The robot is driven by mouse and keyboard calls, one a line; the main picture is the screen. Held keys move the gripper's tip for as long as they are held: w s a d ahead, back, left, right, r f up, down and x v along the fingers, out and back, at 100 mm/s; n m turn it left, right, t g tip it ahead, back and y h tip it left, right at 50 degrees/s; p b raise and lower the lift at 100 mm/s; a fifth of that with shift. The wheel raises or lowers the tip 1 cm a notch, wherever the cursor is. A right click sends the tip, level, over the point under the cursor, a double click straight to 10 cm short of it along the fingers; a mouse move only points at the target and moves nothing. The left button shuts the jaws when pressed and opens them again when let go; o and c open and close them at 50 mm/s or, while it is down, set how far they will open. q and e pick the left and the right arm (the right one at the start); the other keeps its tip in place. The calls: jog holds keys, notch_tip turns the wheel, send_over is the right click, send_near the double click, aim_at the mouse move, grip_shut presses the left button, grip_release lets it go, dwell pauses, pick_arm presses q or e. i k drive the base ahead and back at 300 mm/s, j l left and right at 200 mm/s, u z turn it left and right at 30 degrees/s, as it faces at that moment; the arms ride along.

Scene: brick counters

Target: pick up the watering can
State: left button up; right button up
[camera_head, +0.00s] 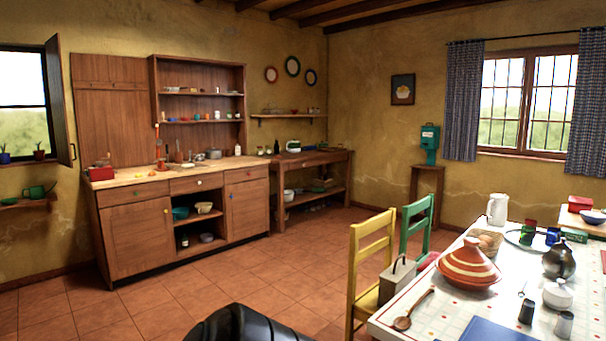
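A small green vessel (35,192), which looks like the watering can, sits on a small wooden wall shelf (12,204) below the window at the far left. It is small in the picture, so its spout and handle are hard to make out. It is far from me, across the tiled floor. Neither of my grippers shows in the head view. Only a black rounded part, which seems to be mine, shows at the bottom edge.
A wooden counter (133,177) with cupboards stands along the back wall. A table (433,316) with a tagine (467,268) is at the front right, with a yellow chair (372,250) and a green chair beside it. The tiled floor (170,307) at left is clear.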

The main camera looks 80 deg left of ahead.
aim_at(36, 192)
jog(key=u, duration=4.15)
jog(key=i, duration=5.4)
jog(key=j+u, duration=0.05)
jog(key=j, duration=0.1)
